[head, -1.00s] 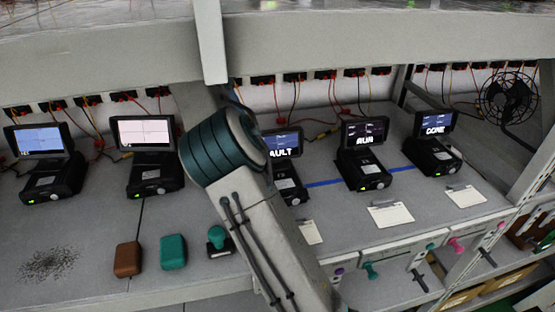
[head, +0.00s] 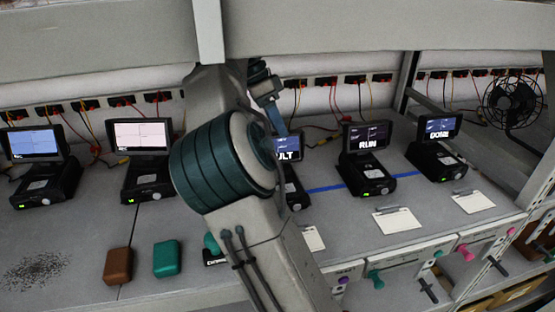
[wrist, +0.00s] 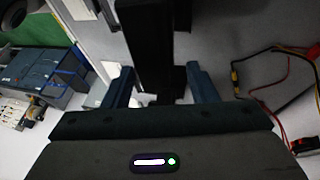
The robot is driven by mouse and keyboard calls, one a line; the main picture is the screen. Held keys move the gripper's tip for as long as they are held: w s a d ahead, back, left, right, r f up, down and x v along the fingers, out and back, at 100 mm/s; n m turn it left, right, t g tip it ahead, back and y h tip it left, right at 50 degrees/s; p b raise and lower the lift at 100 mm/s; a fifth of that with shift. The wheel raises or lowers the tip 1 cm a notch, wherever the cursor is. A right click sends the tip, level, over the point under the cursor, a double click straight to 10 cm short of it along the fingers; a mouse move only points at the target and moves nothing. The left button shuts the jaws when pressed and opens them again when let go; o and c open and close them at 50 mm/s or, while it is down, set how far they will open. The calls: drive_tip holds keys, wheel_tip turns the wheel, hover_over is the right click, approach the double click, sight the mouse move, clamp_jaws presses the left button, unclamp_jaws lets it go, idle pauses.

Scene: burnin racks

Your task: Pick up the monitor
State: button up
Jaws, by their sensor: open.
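Several small monitors stand on dark base units along the grey bench. One has a blue screen (head: 33,143), one a white screen (head: 141,135), one reads RUN (head: 367,136) and one DONE (head: 440,128). The monitor whose visible letters are "ULT" (head: 287,148) is partly hidden by my arm. My gripper (head: 277,124) points down at the top of this monitor. In the wrist view my gripper (wrist: 160,84) is open, with a dark, narrow upright part (wrist: 146,42) between its blue fingers. It looks like a monitor seen edge-on; I cannot tell whether the fingers touch it.
A shelf beam (head: 380,35) and its post (head: 208,30) are close to my arm. Cables hang from sockets along the back wall. A brown block (head: 118,265) and a teal block (head: 166,258) lie in front. A fan (head: 511,104) is at the right.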

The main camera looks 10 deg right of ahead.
sight(290, 149)
drive_tip(key=shift+x, duration=1.4)
drive_tip(key=shift+f, duration=0.25)
clamp_jaws()
